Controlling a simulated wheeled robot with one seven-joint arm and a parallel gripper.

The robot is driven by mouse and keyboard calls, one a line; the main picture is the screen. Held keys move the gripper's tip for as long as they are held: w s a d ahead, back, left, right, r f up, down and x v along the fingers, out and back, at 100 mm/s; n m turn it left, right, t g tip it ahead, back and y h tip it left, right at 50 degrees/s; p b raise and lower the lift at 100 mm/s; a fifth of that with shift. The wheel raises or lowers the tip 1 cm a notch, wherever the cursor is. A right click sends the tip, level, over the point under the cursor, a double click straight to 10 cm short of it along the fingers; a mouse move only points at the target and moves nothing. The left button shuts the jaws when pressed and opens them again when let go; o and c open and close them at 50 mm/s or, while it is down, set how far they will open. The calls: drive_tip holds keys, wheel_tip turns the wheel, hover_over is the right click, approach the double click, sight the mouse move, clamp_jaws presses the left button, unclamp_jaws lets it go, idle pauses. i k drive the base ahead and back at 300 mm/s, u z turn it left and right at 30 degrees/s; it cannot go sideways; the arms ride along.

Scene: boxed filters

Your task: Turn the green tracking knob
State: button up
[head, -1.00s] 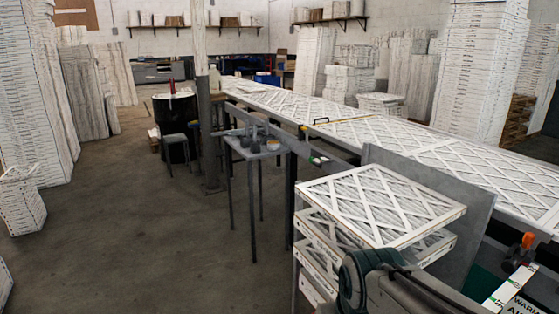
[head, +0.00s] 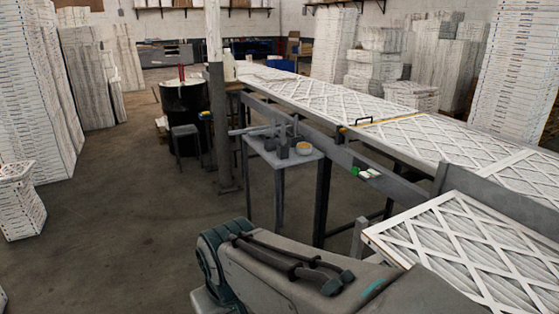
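A small green piece (head: 355,170), which looks like the tracking knob, sits on the grey side rail of the long conveyor table (head: 401,180). A small whitish piece with a dark reddish part is right beside it. It is too small to make out its shape or turn position. My arm (head: 300,272) fills the bottom middle, below and in front of the knob, well apart from it in the picture. My gripper is out of view.
A small grey stand (head: 281,160) with metal tools and an orange-rimmed cup is left of the knob. White pleated filters (head: 480,250) lie at lower right. A post (head: 217,120) and black drum (head: 185,108) stand farther left.

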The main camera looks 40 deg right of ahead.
sight(355, 170)
drive_tip(key=z, duration=0.5)
drive_tip(key=i, duration=1.25)
drive_tip(key=z, duration=0.75)
